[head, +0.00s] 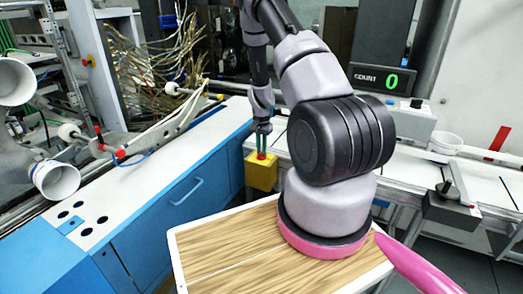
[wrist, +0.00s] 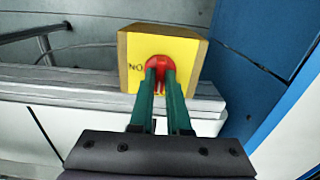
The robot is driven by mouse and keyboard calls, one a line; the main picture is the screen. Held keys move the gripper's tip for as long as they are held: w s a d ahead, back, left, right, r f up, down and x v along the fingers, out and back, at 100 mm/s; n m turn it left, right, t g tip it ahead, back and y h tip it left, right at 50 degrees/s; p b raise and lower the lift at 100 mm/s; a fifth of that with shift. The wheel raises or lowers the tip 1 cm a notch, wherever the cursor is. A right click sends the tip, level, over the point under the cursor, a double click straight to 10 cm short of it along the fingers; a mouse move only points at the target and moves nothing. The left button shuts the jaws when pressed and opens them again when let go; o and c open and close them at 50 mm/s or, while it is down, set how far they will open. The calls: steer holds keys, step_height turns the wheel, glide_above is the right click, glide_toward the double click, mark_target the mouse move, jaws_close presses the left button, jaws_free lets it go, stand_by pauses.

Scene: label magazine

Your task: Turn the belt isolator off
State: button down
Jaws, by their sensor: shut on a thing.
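The belt isolator is a yellow box (head: 261,175) with a red knob (head: 261,155), at the near edge of the white bench. The yellow box fills the upper middle of the wrist view (wrist: 190,60), with the red knob (wrist: 160,61) on its face. Black lettering, seen rotated and reading like "ON", shows left of the knob. My gripper (head: 262,151) reaches down to the knob. In the wrist view its two green fingers (wrist: 161,72) are shut on the knob, one on each side. The fingers hide part of the knob and the face below it.
A blue cabinet (head: 165,205) with a white top stands left of the isolator. A conveyor (head: 400,158) runs to the right, with a dark box and lever (head: 452,208) on its edge. A counter display (head: 380,79) shows a green 0.

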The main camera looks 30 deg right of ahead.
steer(key=c, duration=0.9)
jaws_free()
step_height(320, 180, up, 11)
steer(key=shift+f, duration=0.1)
steer(key=s+a+r+n+t+y, duration=0.1)
steer(key=s+a+r, duration=0.2)
steer(key=r, duration=0.6)
steer(key=s+a+r+n+t, duration=0.1)
steer(key=s+a+r, duration=0.15)
steer(key=r, duration=0.65)
steer(key=s+a+r+n+t+y, duration=0.1)
steer(key=s+a+r+t, duration=0.2)
steer(key=r, duration=0.5)
steer(key=s+a+r+n, duration=0.1)
steer(key=s+a+r, duration=0.1)
steer(key=s, duration=0.4)
steer(key=s+a+r+n+t, duration=0.1)
steer(key=s+a+r, duration=0.1)
steer(key=s+r, duration=0.3)
steer(key=s+a+r+n+t, duration=0.1)
steer(key=s+a+r, duration=0.1)
steer(key=s+r, duration=0.2)
steer(key=shift+s+a+r, duration=0.15)
steer(key=shift+s+a, duration=0.05)
steer(key=shift+s, duration=0.7)
steer(key=shift+s+a+r, duration=0.1)
steer(key=shift+s+a, duration=0.1)
steer(key=shift+s, duration=0.65)
